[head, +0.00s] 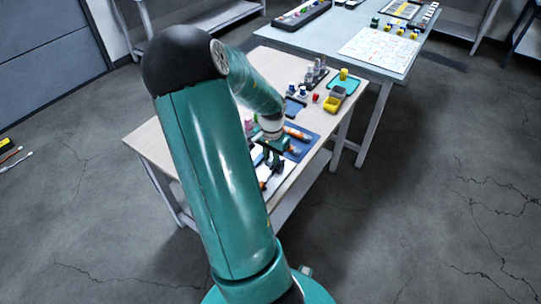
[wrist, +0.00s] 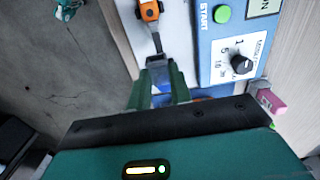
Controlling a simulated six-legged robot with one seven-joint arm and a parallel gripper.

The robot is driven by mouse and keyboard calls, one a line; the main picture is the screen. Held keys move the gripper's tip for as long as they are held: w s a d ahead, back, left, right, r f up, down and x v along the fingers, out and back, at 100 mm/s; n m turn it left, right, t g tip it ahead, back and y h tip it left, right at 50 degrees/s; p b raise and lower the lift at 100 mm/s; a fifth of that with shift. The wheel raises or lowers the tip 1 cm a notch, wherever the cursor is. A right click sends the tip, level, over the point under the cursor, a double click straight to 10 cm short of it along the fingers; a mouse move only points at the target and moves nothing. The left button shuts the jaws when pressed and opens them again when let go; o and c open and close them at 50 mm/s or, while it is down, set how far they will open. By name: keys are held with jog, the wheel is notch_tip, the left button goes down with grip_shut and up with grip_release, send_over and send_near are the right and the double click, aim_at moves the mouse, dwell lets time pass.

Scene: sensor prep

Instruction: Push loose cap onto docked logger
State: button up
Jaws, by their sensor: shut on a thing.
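In the wrist view my gripper (wrist: 159,75) has its green fingers shut on a small grey and blue piece (wrist: 158,66). I cannot tell for sure whether this is the cap. A dark narrow strip runs from it to an orange device (wrist: 150,10) with a dark front, on a white surface (wrist: 125,22). I cannot tell whether that device is the logger. In the head view my gripper (head: 271,162) is low over the near part of the wooden table (head: 160,139). My arm hides part of the work area there.
Beside my gripper is a blue panel (wrist: 217,75) with a green START button (wrist: 222,14) and a black knob (wrist: 242,64). A pink block (wrist: 270,102) is near. Farther back stand a yellow bin (head: 334,102) and a grey table (head: 345,30).

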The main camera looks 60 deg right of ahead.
aim_at(267, 180)
jog(key=shift+f, duration=3.25)
jog(key=shift+w+a, duration=0.2)
jog(key=shift+a, duration=1.1)
jog(key=shift+c, duration=0.3)
jog(key=o, duration=1)
jog(key=shift+c, duration=0.2)
jog(key=shift+o, duration=0.4)
jog(key=shift+o, duration=0.8)
jog(key=shift+r, duration=0.6)
jog(key=shift+r, duration=2.95)
